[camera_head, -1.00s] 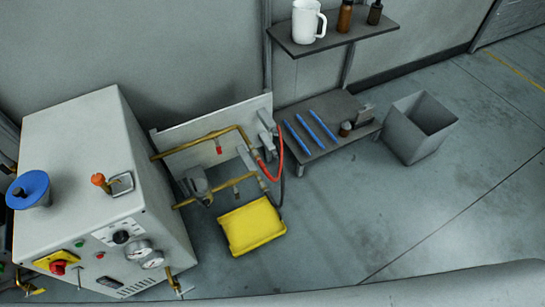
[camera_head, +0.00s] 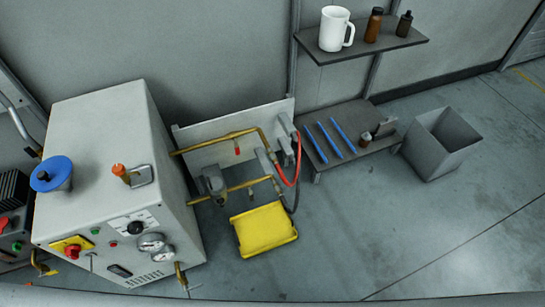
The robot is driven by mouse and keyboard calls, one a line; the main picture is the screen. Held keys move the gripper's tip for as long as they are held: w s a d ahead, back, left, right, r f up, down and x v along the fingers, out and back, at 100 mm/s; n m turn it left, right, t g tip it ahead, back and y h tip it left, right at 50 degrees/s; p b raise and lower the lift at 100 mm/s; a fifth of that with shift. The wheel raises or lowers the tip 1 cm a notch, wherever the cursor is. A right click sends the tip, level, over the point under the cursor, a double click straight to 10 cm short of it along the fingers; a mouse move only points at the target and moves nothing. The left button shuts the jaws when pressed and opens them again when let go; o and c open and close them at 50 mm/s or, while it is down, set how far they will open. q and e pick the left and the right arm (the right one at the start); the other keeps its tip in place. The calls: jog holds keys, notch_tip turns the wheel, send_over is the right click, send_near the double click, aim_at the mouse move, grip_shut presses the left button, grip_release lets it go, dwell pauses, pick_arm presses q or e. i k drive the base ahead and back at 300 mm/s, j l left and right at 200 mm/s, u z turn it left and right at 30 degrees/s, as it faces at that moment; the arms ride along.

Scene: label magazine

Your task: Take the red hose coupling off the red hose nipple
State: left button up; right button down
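A red hose (camera_head: 288,180) hangs in a curve at the right end of the pipe panel (camera_head: 205,147), below grey blocks and beside a dark hose (camera_head: 289,204). Its upper end rises to the right edge of the panel. The red coupling and the red nipple are too small to tell apart at this distance. Neither of my grippers is in view.
A grey machine cabinet (camera_head: 105,165) with gauges stands at the left. A yellow case (camera_head: 264,229) lies below the panel. A low table (camera_head: 345,118) holds blue sticks, under a shelf (camera_head: 362,43) with a white mug (camera_head: 335,29). A grey bin (camera_head: 440,143) stands right; floor in front is clear.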

aim_at(276, 164)
jog(key=i+l+u, duration=0.15)
jog(key=l, duration=0.3)
jog(key=i+l+u, duration=0.2)
jog(key=l, duration=0.2)
jog(key=i+l+u, duration=0.15)
jog(key=l, duration=0.35)
jog(key=l+u, duration=0.15)
jog(key=l, duration=0.3)
jog(key=i+l+u, duration=0.15)
jog(key=l, duration=0.35)
